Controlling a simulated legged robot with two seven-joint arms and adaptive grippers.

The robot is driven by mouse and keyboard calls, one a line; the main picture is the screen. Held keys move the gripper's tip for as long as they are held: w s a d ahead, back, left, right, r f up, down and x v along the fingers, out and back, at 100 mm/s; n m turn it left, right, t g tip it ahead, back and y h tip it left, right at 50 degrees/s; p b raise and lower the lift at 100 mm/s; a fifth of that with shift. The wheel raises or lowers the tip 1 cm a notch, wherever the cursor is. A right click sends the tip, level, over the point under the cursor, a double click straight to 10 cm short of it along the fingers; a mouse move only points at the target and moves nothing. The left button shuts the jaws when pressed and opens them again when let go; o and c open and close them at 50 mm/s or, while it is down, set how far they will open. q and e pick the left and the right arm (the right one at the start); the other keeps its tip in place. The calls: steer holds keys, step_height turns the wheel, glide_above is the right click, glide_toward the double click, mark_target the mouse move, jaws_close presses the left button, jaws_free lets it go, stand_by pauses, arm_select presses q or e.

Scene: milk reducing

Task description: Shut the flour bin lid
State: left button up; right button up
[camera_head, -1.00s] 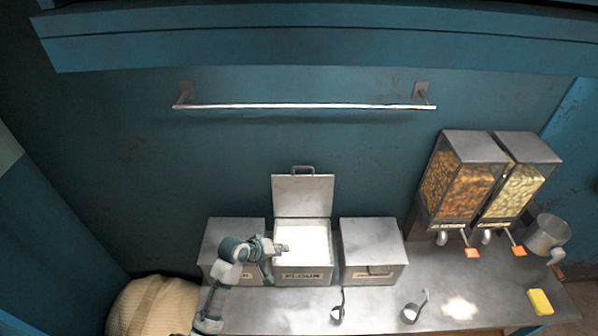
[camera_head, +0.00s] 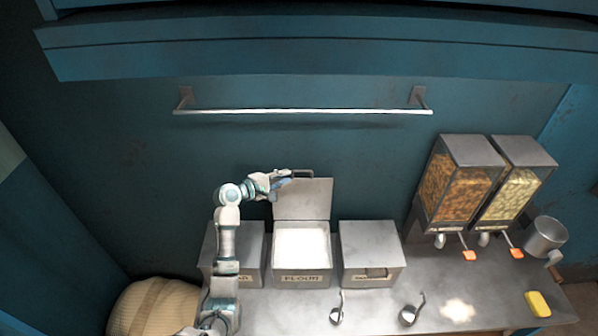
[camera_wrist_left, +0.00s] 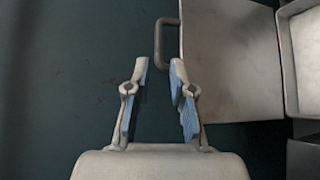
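The flour bin (camera_head: 301,281) stands in the middle of the counter, labelled FLOUR, with white flour showing inside. Its lid (camera_head: 303,203) stands raised against the back, with a handle at its top edge. My left gripper (camera_head: 287,179) is up beside the lid's upper left corner, near the handle. In the left wrist view the open, empty fingers (camera_wrist_left: 161,66) are just short of the lid's handle (camera_wrist_left: 166,42), and the lid (camera_wrist_left: 225,60) lies to the right. I cannot tell if a finger touches it. My right gripper is not in view.
Closed metal bins stand left (camera_head: 250,240) and right (camera_head: 372,244) of the flour bin. A wall rail (camera_head: 303,111) runs above. Two scoops (camera_head: 337,314) (camera_head: 409,315), dispensers (camera_head: 456,185), a metal cup (camera_head: 545,237) and a yellow sponge (camera_head: 538,303) are on the right.

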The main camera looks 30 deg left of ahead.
mark_target(300, 172)
arm_select(q)
steer(key=x, duration=0.7)
steer(key=shift+w, duration=0.1)
jaws_close()
